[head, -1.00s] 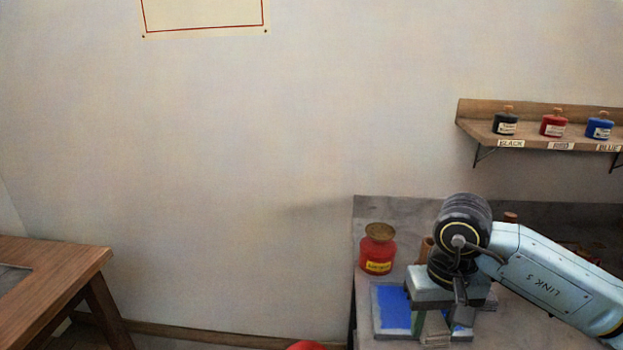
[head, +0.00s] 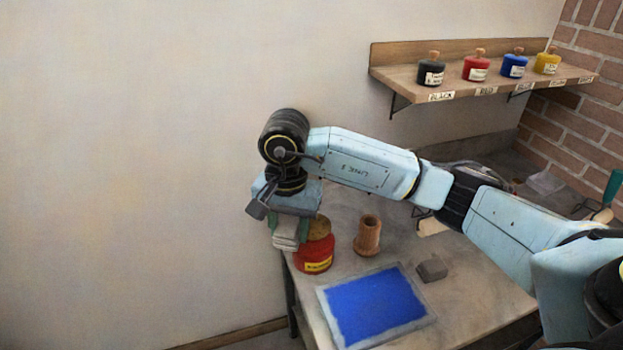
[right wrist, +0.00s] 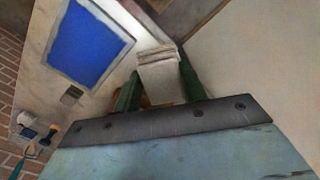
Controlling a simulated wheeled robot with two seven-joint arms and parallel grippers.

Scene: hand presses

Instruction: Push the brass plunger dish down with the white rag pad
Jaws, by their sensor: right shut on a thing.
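The red can (head: 313,262) with a yellow label stands at the table's left corner. Its brass plunger dish (head: 320,229) shows on top, partly hidden by my right gripper. My right gripper (head: 286,232) is shut on the white rag pad (head: 285,243), which hangs at the left side of the dish in the head view. I cannot tell whether pad and dish touch. In the right wrist view the pad (right wrist: 160,75) sits between the green fingers, and a small brownish part shows behind them. My left gripper is not in view.
A blue slab with a pale border (head: 375,305) lies in front on the table. A brown clay pot (head: 367,235) stands right of the can, and a small grey block (head: 432,269) lies farther right. A wall shelf (head: 480,85) holds several ink jars.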

